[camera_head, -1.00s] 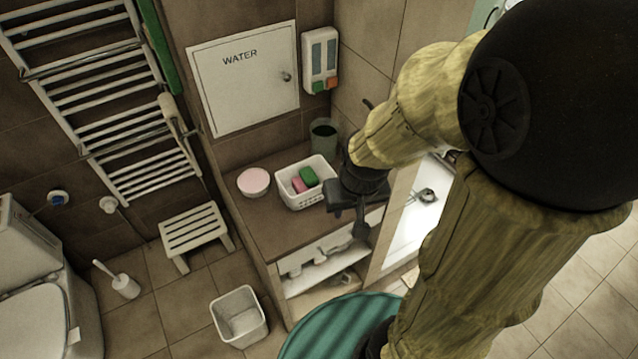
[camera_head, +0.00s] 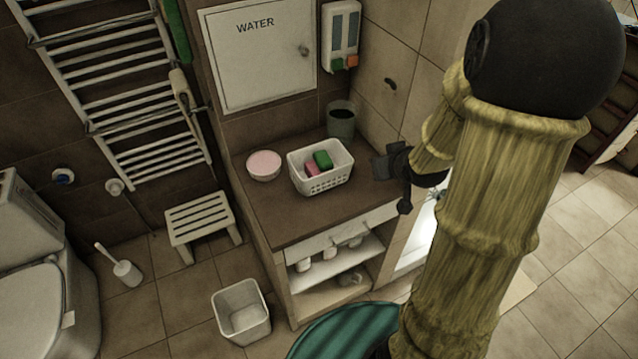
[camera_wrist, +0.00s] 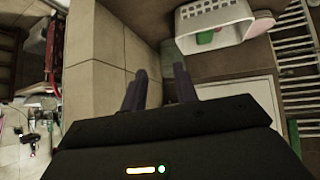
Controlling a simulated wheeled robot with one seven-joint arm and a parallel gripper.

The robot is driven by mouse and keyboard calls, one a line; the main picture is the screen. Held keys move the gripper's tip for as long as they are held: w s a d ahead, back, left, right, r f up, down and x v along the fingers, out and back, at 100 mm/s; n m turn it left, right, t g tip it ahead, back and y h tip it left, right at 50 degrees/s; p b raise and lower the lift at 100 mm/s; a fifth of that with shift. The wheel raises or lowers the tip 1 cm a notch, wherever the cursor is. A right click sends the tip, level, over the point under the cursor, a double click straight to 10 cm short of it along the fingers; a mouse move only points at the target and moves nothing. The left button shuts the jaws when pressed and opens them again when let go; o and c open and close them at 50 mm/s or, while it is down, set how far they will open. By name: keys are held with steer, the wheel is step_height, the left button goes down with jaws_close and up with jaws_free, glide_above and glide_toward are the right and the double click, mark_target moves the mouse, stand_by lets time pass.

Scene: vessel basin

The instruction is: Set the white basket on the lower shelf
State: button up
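The white basket (camera_head: 321,181) stands upright on the brown countertop (camera_head: 290,226). It holds a green sponge (camera_head: 322,159) and a pink sponge (camera_head: 311,169). In the wrist view the basket (camera_wrist: 213,17) shows at the top, right of the fingers. The lower shelf (camera_head: 340,292) is in the open cabinet under the counter, with small items on it and on the board above. My gripper (camera_head: 383,166) is right of the basket, apart from it. In the wrist view my gripper (camera_wrist: 160,82) shows two dark fingers spread apart with nothing between them.
A bowl with pink contents (camera_head: 264,164) stands left of the basket, and a dark green cup (camera_head: 341,120) behind it. A white bin (camera_head: 241,312), a stool (camera_head: 200,223) and a teal striped round object (camera_head: 345,335) are below. The counter's front is clear.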

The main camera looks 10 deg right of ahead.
steer(key=w+f+n+t+y+b, duration=0.1)
steer(key=w+f+t+y+b, duration=0.2)
steer(key=f+b, duration=0.3)
steer(key=shift+d+f+n+t+y, duration=0.4)
steer(key=shift+y, duration=0.4)
steer(key=shift+w, duration=0.15)
steer(key=shift+w, duration=0.1)
steer(key=p, duration=0.1)
glide_toward(349, 154)
steer(key=x, duration=0.6)
steer(key=shift+w, duration=0.2)
steer(key=shift+f, duration=0.1)
